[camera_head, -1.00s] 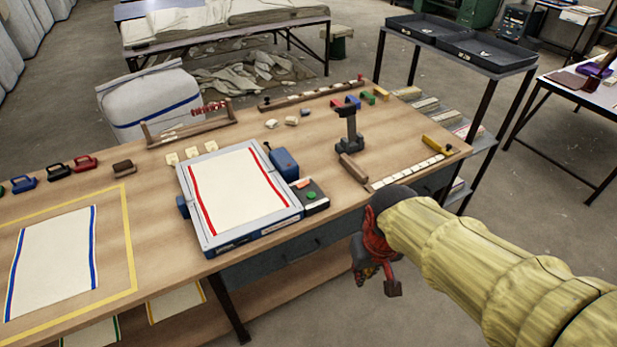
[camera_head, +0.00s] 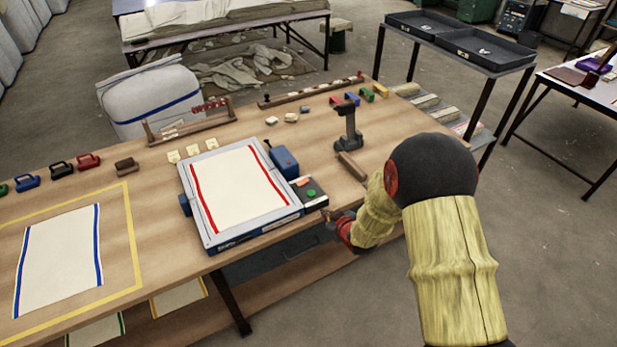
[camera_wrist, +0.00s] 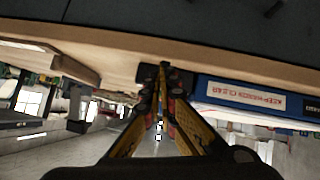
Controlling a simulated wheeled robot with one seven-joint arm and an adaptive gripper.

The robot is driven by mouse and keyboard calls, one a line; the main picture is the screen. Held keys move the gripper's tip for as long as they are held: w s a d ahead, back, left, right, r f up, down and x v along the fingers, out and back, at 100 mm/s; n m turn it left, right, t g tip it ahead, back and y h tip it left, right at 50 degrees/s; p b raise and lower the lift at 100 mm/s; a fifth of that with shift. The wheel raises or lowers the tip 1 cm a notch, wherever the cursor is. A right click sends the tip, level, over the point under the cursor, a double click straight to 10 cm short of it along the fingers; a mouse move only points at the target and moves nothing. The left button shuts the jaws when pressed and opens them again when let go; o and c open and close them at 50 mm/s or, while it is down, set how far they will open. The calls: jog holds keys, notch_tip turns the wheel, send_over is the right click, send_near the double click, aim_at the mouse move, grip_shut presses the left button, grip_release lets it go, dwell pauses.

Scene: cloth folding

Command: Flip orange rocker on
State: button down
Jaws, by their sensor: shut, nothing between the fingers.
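The orange rocker (camera_head: 302,182) is a small orange piece on the dark control box (camera_head: 315,198), with a green button (camera_head: 311,193) in front of it. The box is fixed to the right side of the blue-and-grey folding frame (camera_head: 213,246). My gripper (camera_head: 333,220) is at the table's front edge, just right of and nearer than the control box, apart from the rocker. In the wrist view my gripper (camera_wrist: 161,72) has its fingers closed together with nothing between them. The rocker cannot be made out there.
The frame holds a cream cloth (camera_head: 240,188) with red stripes. A blue block (camera_head: 284,160) stands behind the control box. A dark upright tool (camera_head: 348,130) and a wooden bar (camera_head: 351,166) are to the right. The wrist view shows the frame's blue side with a label (camera_wrist: 250,97).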

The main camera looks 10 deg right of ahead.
jog(key=w+a+r+n+t+y, duration=0.1)
jog(key=w+r+t, duration=0.3)
jog(key=r, duration=0.6)
jog(key=shift+w+a+n+t+y, duration=0.3)
jog(key=shift+w+a+n, duration=0.1)
jog(key=shift+w+a, duration=0.35)
jog(key=b, duration=0.2)
send_over(309, 186)
jog(key=a, duration=0.2)
jog(key=shift+s+d+f, duration=0.1)
jog(key=shift+s+f, duration=0.15)
jog(key=shift+f, duration=0.35)
jog(key=shift+s+d+f, duration=0.1)
jog(key=shift+s+f, duration=0.1)
jog(key=shift+f, duration=0.35)
jog(key=shift+w+d+f+b, duration=0.15)
jog(key=shift+d+f+b, duration=0.1)
jog(key=shift+f, duration=0.35)
jog(key=shift+w+d+f+b, duration=0.1)
jog(key=shift+w+f+b, duration=0.1)
jog(key=shift+f, duration=0.35)
jog(key=shift+d+f, duration=0.35)
jog(key=shift+f, duration=0.35)
